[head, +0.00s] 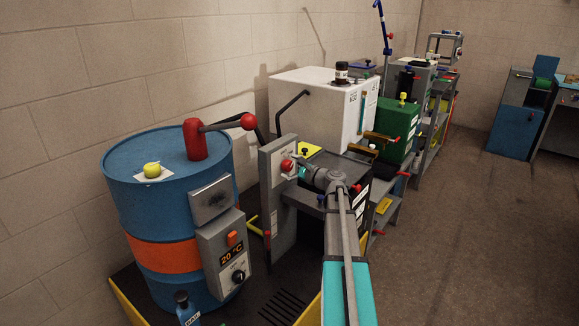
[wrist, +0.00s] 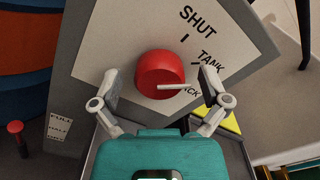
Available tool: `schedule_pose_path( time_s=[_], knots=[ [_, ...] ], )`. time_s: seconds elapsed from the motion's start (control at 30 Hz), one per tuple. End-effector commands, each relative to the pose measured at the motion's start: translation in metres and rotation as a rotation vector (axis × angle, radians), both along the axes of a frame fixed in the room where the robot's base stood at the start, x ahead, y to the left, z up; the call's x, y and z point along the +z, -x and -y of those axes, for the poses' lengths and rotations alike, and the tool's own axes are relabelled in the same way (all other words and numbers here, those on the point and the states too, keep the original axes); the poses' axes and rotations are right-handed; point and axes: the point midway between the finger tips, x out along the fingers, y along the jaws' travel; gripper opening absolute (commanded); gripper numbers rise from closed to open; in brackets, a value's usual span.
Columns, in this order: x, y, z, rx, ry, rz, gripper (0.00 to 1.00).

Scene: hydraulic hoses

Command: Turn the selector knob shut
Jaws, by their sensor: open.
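The red selector knob (wrist: 158,72) sits on a pale label plate (wrist: 110,50) in the wrist view. Its white pointer (wrist: 187,87) points right, between the words TANK and a partly hidden word ending in "CK". The SHUT mark (wrist: 190,25) is at the upper right of the knob. My gripper (wrist: 160,88) is open, with one finger on each side of the knob; I cannot tell whether either touches it. In the head view the knob (head: 287,165) shows red on a grey upright panel (head: 274,150), with my gripper (head: 300,170) at it.
A blue drum (head: 120,190) with a red pump and black lever (head: 225,124) stands left of the panel. A white tank (head: 310,105) and a green box (head: 398,125) stand behind it. The floor (head: 450,240) at the right is clear.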

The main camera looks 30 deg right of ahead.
Motion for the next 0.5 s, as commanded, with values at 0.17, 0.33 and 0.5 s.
schedule_pose_path(
  time_s=[0.17, 0.33, 0.5],
  knots=[
    [0.0, -0.0043, -0.0015, -0.001, 0.0, 0.001, 0.95],
    [0.0, -0.0043, -0.0019, 0.0, 0.0, 0.0, 0.95],
    [0.0, -0.0043, -0.0022, 0.0, 0.0, 0.0, 0.75]
  ],
)
